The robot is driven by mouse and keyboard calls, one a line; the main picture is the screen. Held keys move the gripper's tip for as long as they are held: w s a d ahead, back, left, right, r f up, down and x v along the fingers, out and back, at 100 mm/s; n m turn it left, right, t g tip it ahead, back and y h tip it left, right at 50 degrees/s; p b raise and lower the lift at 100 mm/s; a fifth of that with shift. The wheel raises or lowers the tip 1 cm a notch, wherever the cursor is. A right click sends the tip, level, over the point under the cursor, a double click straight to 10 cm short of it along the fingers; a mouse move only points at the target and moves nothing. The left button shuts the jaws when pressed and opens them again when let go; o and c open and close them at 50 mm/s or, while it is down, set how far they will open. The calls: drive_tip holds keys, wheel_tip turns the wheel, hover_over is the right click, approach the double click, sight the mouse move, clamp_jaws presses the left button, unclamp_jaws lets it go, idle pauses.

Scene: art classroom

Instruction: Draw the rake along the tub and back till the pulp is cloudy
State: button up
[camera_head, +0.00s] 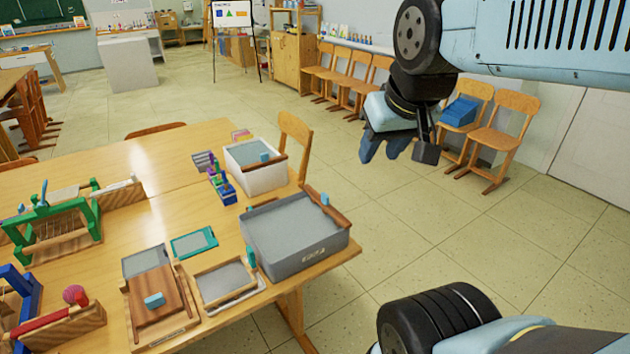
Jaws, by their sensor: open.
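A large grey tub (290,270), holding a flat grey surface that I take for the pulp (285,225), stands at the right corner of the wooden table. What looks like the rake, a brown wooden bar (337,215) with a small blue block on it, lies across the tub's right rim. A smaller white tub (262,184) behind it has grey contents and a similar brown bar with a blue block. My gripper (405,148) is open and empty, in the air right of and above the grey tub, apart from everything.
On the table (130,225) are a wooden press board (165,305), a framed screen (225,282), a teal-edged tray (194,244) and a green loom (55,230). A chair (295,140) stands behind the white tub. Floor right of the table is open; chairs line the wall.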

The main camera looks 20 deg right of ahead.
drive_tip(key=shift+w, duration=0.15)
drive_tip(key=n+g, duration=0.4)
drive_tip(key=g, duration=0.2)
hover_over(326, 194)
wheel_tip(326, 194, down, 16)
wheel_tip(326, 194, down, 14)
drive_tip(key=shift+a+r, duration=0.15)
drive_tip(key=shift+r, duration=0.1)
drive_tip(key=shift+c, duration=0.3)
clamp_jaws()
